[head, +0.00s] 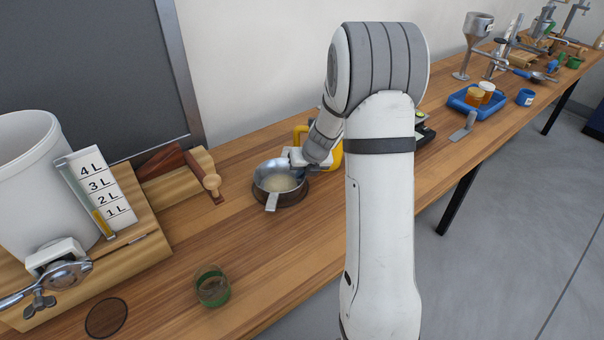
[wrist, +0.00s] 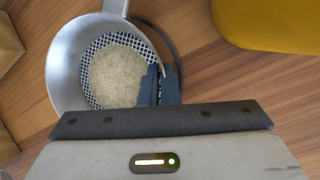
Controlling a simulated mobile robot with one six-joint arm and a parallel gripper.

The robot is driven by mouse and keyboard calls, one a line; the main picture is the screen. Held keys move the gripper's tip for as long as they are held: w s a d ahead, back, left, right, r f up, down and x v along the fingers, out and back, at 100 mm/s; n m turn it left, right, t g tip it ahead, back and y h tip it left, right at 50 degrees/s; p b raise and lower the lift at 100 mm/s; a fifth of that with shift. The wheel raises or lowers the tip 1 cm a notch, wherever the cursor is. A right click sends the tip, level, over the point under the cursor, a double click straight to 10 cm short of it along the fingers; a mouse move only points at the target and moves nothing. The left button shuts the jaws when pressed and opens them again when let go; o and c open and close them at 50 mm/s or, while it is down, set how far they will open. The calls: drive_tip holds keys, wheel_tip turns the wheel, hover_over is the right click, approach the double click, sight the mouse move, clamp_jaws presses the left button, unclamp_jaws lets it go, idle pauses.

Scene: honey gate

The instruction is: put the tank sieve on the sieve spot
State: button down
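The tank sieve (head: 277,183) is a metal bowl with a mesh bottom, a flat handle tab and pale material inside. It also shows in the wrist view (wrist: 68,75). My gripper (head: 298,172) is at its right rim. In the wrist view the dark fingers (wrist: 160,86) are close together with the rim between them. A dark round spot (head: 298,196) shows under and to the right of the sieve, partly hidden by it. I cannot tell whether the sieve touches it. Another dark round spot (head: 106,318) lies bare at the front left.
A white tank (head: 40,180) with a litre scale (head: 98,190) and a metal valve stands at the left. A green cup (head: 212,287) is near the front edge. A yellow object (head: 336,160) stands behind my gripper. A blue tray (head: 477,100) is further right.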

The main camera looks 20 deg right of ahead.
drive_tip(key=shift+f, duration=0.1)
drive_tip(key=c, duration=1.7)
unclamp_jaws()
